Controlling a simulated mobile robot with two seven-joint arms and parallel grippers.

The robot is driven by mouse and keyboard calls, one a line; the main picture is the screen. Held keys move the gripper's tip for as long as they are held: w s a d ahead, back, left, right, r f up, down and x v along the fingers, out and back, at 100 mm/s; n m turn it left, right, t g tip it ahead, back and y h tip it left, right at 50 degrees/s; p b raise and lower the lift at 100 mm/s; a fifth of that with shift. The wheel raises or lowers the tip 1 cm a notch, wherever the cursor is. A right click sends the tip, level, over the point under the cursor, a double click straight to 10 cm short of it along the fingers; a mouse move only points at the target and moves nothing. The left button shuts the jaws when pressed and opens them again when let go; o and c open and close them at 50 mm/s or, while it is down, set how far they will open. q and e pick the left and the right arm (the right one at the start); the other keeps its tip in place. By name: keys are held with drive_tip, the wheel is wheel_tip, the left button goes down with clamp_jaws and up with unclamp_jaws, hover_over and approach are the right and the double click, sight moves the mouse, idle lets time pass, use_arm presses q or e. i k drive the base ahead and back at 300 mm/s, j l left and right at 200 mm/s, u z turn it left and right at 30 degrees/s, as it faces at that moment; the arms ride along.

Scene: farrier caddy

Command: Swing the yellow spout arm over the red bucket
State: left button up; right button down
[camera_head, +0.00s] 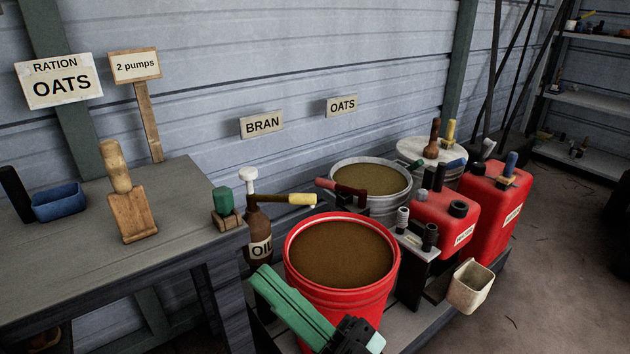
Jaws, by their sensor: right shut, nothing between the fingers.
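A dark brown oil bottle (259,232) with a white pump top and an "OIL" label stands left of the red bucket. A spout arm with a brown inner part and a yellow end (302,199) points right from its top. In the picture the yellow end is just above the bucket's back left rim; I cannot tell if it is over the opening. The red bucket (296,278) is full of brown feed. My right gripper (264,279), with green fingers and a black body, is shut and empty at the bucket's front left, below the spout arm. My left gripper is not in view.
A grey metal bucket (399,203) with a red-and-brown spout (342,188) stands behind. Red cans (446,222) and a beige scoop (470,286) are at right. A grey bench (90,255) at left holds a wooden scoop (131,214) and a green block (222,201).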

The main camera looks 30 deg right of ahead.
sight(310, 200)
drive_tip(key=i+l+u, duration=0.1)
drive_tip(key=l+u, duration=0.2)
drive_tip(key=l, duration=0.85)
drive_tip(key=l+u, duration=0.25)
drive_tip(key=l, duration=0.9)
